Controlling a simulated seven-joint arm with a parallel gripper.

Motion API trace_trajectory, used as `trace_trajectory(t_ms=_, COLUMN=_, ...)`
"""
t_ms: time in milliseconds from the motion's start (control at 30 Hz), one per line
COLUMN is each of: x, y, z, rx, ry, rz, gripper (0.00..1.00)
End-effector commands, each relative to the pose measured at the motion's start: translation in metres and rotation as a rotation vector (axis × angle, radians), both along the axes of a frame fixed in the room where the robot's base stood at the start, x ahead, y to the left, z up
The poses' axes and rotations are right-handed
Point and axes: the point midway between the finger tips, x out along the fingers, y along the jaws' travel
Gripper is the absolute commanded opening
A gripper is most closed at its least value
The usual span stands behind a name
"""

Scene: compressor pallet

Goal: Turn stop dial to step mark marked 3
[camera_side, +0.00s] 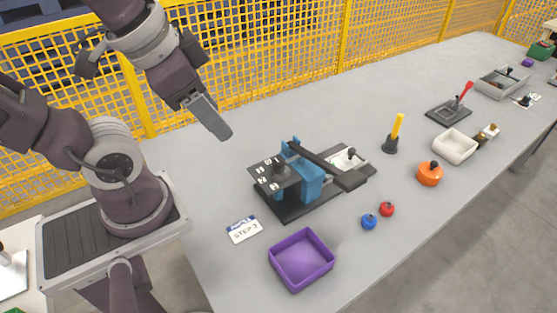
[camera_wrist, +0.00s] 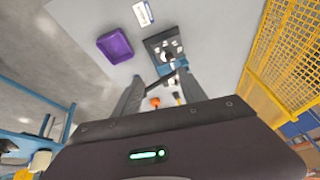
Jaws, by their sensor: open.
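The stop dial (camera_side: 278,168) is a small dark knob on a dark grey plate (camera_side: 262,180) with white number labels around it. The plate belongs to a fixture with blue supports (camera_side: 312,178), a black lever arm and a black base. In the wrist view the fixture (camera_wrist: 153,43) is above the gap between the fingers; its numbers are too small to read. A white and blue card (camera_side: 244,230) reading "STEP 3" lies in front of it. My gripper (camera_side: 222,131) is up and to the left of the fixture, clear of it. It is open and empty, with fingers apart in the wrist view (camera_wrist: 162,84).
A purple tray (camera_side: 302,260) stands in front of the fixture. Blue (camera_side: 369,222) and red (camera_side: 387,209) knobs, an orange knob (camera_side: 429,175), a yellow-handled tool (camera_side: 396,132) and a white bin (camera_side: 455,147) lie to the right. Yellow mesh fencing (camera_side: 240,60) runs behind the table.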

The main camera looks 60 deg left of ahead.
Motion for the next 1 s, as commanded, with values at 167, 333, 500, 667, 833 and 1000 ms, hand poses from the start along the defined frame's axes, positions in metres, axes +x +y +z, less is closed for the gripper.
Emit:
trace_trajectory(t_ms=167, x=0.048, y=0.030, z=-0.041, rx=0.409, ry=0.391, rz=-0.621, gripper=0.49)
trace_trajectory(t_ms=333, x=0.097, y=0.044, z=-0.095, rx=0.462, ry=0.587, rz=-1.461, gripper=0.49)
trace_trajectory(t_ms=500, x=0.134, y=0.042, z=-0.126, rx=0.436, ry=0.422, rz=-2.018, gripper=0.49)
trace_trajectory(t_ms=667, x=0.148, y=0.040, z=-0.136, rx=0.454, ry=0.314, rz=-2.184, gripper=0.49)
trace_trajectory(t_ms=833, x=0.147, y=0.039, z=-0.166, rx=0.454, ry=0.311, rz=-2.196, gripper=0.49)
trace_trajectory(t_ms=1000, x=0.147, y=0.040, z=-0.194, rx=0.455, ry=0.311, rz=-2.192, gripper=0.49)
